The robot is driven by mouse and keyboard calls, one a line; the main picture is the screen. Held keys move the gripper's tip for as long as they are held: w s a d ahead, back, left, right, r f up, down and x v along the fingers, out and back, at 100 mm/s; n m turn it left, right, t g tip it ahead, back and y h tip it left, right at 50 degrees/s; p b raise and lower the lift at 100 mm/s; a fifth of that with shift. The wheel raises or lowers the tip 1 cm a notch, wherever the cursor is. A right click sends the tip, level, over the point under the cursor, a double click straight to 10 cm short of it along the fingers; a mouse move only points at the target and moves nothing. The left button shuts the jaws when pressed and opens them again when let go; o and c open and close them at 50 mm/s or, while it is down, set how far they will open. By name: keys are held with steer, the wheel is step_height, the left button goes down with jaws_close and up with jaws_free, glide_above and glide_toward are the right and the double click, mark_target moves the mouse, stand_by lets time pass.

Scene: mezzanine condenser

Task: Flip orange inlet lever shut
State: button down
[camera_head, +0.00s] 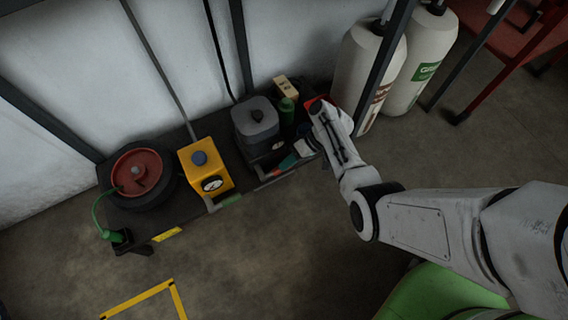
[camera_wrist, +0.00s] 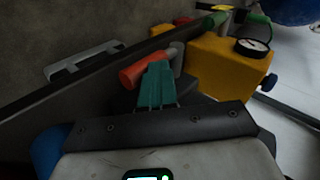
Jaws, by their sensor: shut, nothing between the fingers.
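An orange lever handle (camera_wrist: 140,68) shows in the wrist view as a short rounded cylinder, just beyond and left of the teal fingertips. In the head view, the orange lever (camera_head: 271,173) is a small spot at the front edge of the low bench, below the dark grey unit (camera_head: 257,122). My gripper (camera_wrist: 157,75) has its teal fingers pressed together with nothing between them. In the head view my gripper (camera_head: 284,164) reaches in from the right. The tips overlap the lever's side in the picture; I cannot tell whether they touch. The lever's pivot is hidden.
A yellow box (camera_head: 207,167) with a gauge stands left of the grey unit; it also shows in the wrist view (camera_wrist: 222,64). A red reel (camera_head: 139,172) is at the bench's far left. White cylinders (camera_head: 411,75) stand behind my arm. Floor in front is clear.

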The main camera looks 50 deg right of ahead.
steer(key=shift+s+d+f+b, duration=0.1)
steer(key=shift+d+f+b, duration=0.15)
steer(key=shift+f, duration=0.2)
